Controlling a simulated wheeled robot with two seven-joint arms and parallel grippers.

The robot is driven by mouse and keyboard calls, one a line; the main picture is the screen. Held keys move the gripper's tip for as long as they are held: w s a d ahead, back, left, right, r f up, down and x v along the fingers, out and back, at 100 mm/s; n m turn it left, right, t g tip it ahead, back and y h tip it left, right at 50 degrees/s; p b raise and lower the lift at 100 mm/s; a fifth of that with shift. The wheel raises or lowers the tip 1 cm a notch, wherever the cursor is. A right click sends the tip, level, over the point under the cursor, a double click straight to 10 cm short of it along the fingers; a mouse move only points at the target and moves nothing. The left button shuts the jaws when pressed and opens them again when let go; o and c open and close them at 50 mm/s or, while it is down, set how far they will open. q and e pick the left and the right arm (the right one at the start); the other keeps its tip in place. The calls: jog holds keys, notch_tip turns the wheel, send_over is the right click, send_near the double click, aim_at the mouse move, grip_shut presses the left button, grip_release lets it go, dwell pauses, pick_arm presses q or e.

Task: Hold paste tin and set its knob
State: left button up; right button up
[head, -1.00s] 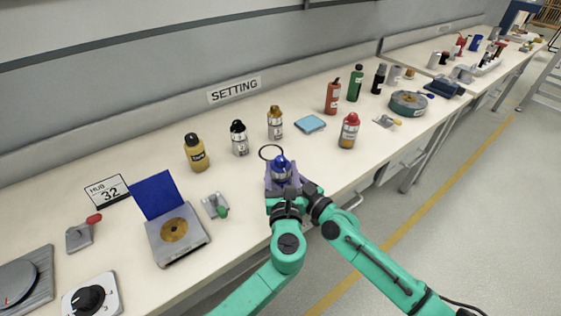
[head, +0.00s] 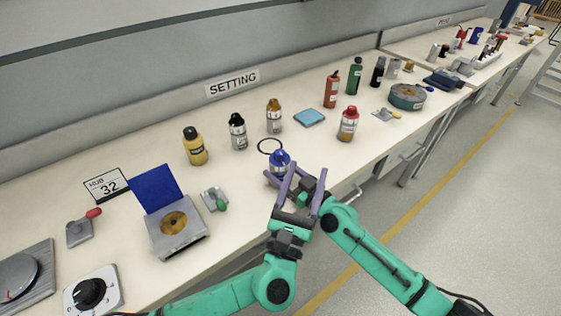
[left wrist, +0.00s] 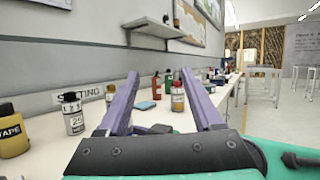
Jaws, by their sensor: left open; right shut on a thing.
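A small tin with a blue knob (head: 279,158) stands upright near the bench's front edge, its lower part hidden behind gripper fingers. I cannot read its label, so I cannot confirm that it is the paste tin. My right gripper (head: 280,173) is shut on this tin, mostly hidden behind my left gripper.
Yellow (head: 195,147), black-topped (head: 238,132), gold-topped (head: 274,117) and red-topped (head: 348,124) containers stand around. A blue pad (head: 309,117) lies behind. A silver box with raised blue lid (head: 157,192) is at left.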

pick_arm(q)
jog(key=m+g+h, duration=0.2)
jog(key=m+h, duration=0.2)
jog(key=h, duration=0.2)
jog(key=m+g, duration=0.3)
jog(key=g, duration=0.5)
send_near(276, 155)
jog(key=shift+t, duration=0.3)
jog(key=x, duration=1.1)
jog(key=shift+w+d+f, duration=0.15)
jog(key=shift+f, duration=0.05)
jog(key=shift+n, duration=0.3)
grip_shut()
